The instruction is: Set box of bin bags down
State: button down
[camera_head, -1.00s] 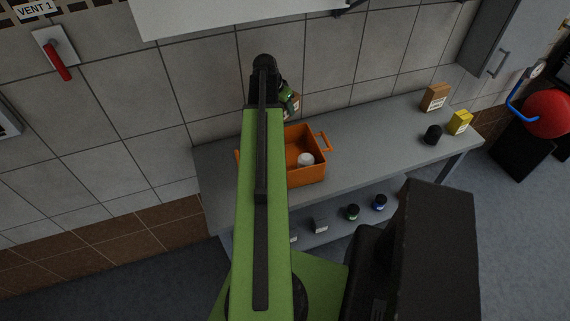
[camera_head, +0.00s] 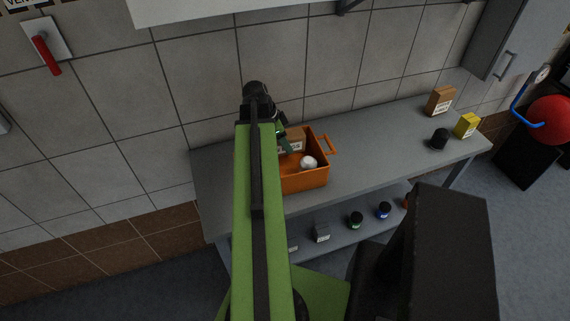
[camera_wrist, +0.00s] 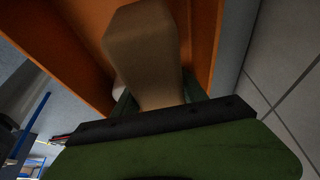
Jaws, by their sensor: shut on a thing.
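The box of bin bags appears to be the brown carton with a pale label (camera_head: 292,141), partly hidden by my arm in the head view. My gripper (camera_head: 282,137) is shut on it. The carton is at the back of the orange crate (camera_head: 306,182), low between its walls. I cannot tell whether it touches the crate floor. In the wrist view the brown carton (camera_wrist: 143,50) sticks out from between my fingers (camera_wrist: 155,101), with orange crate walls (camera_wrist: 204,45) on both sides.
A white round thing (camera_head: 308,162) lies in the crate. The crate stands on a grey bench (camera_head: 371,142) against a tiled wall. Another brown box (camera_head: 440,101), a yellow box (camera_head: 467,125) and a black thing (camera_head: 439,139) stand at the right end. The bench middle is clear.

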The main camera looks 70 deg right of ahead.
notch_tip(320, 180, down, 7)
jog(key=b, duration=0.5)
jog(key=shift+f+b, duration=0.15)
jog(key=shift+b, duration=0.15)
jog(key=shift+r, duration=0.25)
jog(key=shift+f, duration=0.25)
jog(key=c, duration=0.6)
grip_release()
jog(key=shift+r, duration=0.1)
jog(key=p+v, duration=1.1)
jog(key=shift+s+r, duration=0.15)
jog(key=shift+r, duration=0.3)
jog(key=shift+w+a+r+p, duration=0.1)
jog(key=shift+w+r+p, duration=0.2)
jog(key=shift+p, duration=0.1)
jog(key=shift+f, duration=0.1)
